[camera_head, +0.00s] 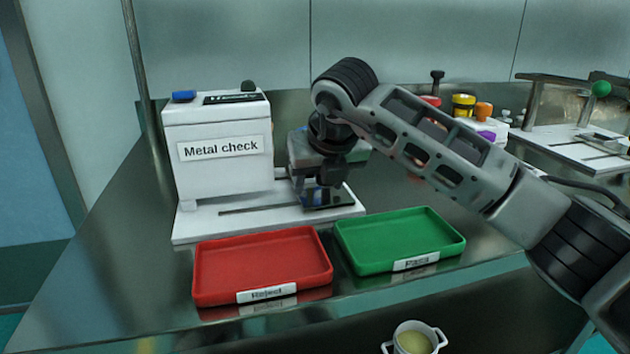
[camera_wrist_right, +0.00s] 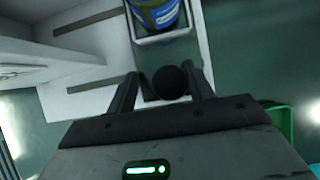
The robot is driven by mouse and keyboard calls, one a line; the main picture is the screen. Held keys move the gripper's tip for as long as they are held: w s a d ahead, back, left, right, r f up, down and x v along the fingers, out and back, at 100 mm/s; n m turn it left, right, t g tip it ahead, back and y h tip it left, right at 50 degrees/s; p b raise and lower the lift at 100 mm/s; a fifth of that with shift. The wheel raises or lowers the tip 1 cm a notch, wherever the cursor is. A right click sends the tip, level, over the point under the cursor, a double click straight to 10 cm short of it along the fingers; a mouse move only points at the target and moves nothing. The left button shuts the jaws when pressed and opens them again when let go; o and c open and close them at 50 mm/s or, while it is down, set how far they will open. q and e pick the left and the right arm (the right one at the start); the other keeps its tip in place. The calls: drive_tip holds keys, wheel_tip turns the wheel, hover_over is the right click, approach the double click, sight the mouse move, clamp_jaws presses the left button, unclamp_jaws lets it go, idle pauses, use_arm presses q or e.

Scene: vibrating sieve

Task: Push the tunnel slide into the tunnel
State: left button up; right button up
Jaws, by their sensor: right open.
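The tunnel is the white box labelled "Metal check" (camera_head: 220,150), standing on a white base with a slot (camera_head: 255,225). The tunnel slide (camera_head: 327,198) is at the base's right end, outside the box and partly hidden by my gripper. In the right wrist view the slide (camera_wrist_right: 163,36) is a pale-rimmed tray holding a blue container (camera_wrist_right: 157,12). A round black knob (camera_wrist_right: 172,82) lies between my right gripper's fingers (camera_wrist_right: 162,76). My right gripper (camera_head: 318,185) is open over the slide; I cannot tell whether a finger touches the knob. My left gripper is not in view.
A red "Reject" tray (camera_head: 262,262) and a green "Pass" tray (camera_head: 400,240) lie in front of the base. A white cup (camera_head: 414,338) is at the bottom. Coloured containers (camera_head: 463,105) and another white-based apparatus (camera_head: 570,145) stand at the back right.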

drive_tip(key=shift+s+a, duration=0.25)
drive_tip(key=shift+a, duration=0.45)
drive_tip(key=shift+s+a, duration=0.2)
drive_tip(key=shift+a, duration=0.45)
drive_tip(key=shift+s+a, duration=0.3)
drive_tip(key=shift+a, duration=0.6)
drive_tip(key=shift+s+a, duration=0.25)
drive_tip(key=shift+a, duration=0.6)
drive_tip(key=shift+s+a, duration=0.3)
drive_tip(key=shift+a, duration=0.6)
drive_tip(key=shift+s+a+p, duration=0.15)
drive_tip(key=shift+s+a, duration=0.1)
drive_tip(key=shift+a, duration=0.4)
drive_tip(key=shift+s+a+p, duration=0.2)
drive_tip(key=shift+a, duration=0.5)
drive_tip(key=shift+s+a+p, duration=0.15)
drive_tip(key=shift+s+a, duration=0.1)
drive_tip(key=shift+a, duration=0.4)
drive_tip(key=shift+o, duration=0.3)
